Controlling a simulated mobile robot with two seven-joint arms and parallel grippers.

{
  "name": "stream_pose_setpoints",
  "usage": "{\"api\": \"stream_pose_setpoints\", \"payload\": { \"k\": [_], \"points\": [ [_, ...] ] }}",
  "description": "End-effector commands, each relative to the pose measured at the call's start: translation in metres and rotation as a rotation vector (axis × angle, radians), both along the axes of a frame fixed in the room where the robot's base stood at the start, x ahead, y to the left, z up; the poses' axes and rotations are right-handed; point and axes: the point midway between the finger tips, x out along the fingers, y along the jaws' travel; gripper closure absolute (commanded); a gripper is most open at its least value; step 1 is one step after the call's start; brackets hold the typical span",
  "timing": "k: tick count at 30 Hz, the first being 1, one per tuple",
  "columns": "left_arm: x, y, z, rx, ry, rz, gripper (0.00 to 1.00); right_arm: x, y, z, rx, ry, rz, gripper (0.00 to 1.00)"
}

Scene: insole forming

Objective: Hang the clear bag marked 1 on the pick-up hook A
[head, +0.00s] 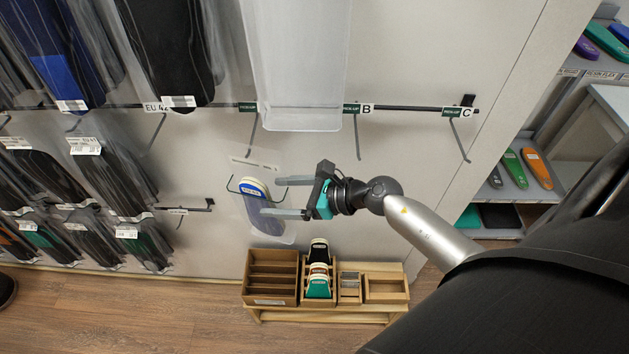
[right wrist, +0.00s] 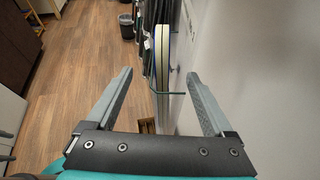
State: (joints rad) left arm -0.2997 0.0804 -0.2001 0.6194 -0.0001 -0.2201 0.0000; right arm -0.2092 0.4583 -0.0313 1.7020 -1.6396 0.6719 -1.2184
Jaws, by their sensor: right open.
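In the right wrist view the insole (right wrist: 162,58) shows edge-on beyond the fingers. My right gripper (head: 277,197) is open, its fingers pointing left at the bag; in the right wrist view (right wrist: 158,85) the gap between them is empty. My left gripper is not in view.
Hooks B (head: 357,135) and C (head: 458,140) are bare. A large clear panel (head: 300,65) hangs in front of the rail. Bagged insoles fill the left wall. A wooden organiser (head: 271,298) stands below.

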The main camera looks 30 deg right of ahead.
Motion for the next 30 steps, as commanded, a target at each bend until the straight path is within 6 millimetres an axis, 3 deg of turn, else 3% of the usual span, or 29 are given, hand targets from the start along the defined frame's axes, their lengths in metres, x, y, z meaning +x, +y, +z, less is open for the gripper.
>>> {"api": "stream_pose_setpoints", "payload": {
  "k": [6, 14, 26, 30],
  "points": [
    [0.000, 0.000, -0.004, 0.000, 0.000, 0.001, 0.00, -0.031, -0.025, 0.015, -0.004, 0.002, 0.003, 0.13],
    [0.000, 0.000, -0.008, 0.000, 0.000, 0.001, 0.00, -0.054, -0.046, 0.028, -0.002, 0.001, 0.000, 0.13],
    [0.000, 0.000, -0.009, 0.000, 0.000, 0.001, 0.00, -0.062, -0.054, 0.035, 0.000, -0.001, 0.000, 0.13],
    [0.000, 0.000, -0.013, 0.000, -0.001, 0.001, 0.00, -0.060, -0.057, 0.024, 0.053, 0.030, -0.043, 0.13]
  ]
}}
